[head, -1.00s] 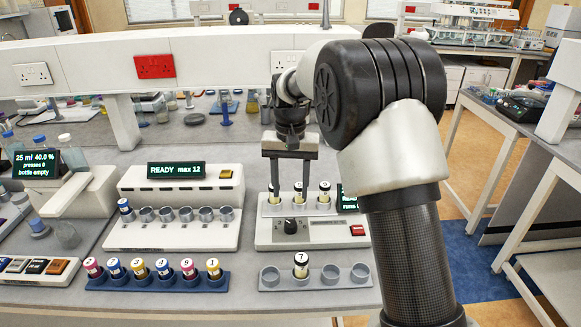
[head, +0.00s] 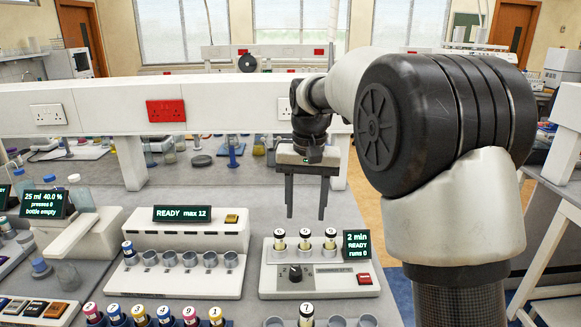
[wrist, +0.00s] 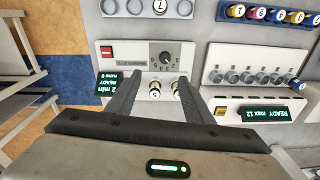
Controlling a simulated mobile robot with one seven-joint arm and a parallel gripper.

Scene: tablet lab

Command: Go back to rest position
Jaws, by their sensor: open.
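My gripper (head: 306,205) hangs open and empty above the back of the right-hand machine, its two dark fingers pointing down and apart. In the wrist view my gripper (wrist: 152,95) also shows open, with nothing held. The machine (head: 335,281) below has a dial, a red button and a display reading "2 min READY runs 0".
A machine reading "READY max 12" (head: 145,235) stands left with one vial (head: 129,250) in its row of cups. A blue rack (head: 150,323) of coloured vials and a grey rack holding vial 7 (head: 306,314) lie in front. A white shelf beam (head: 230,105) runs behind my gripper.

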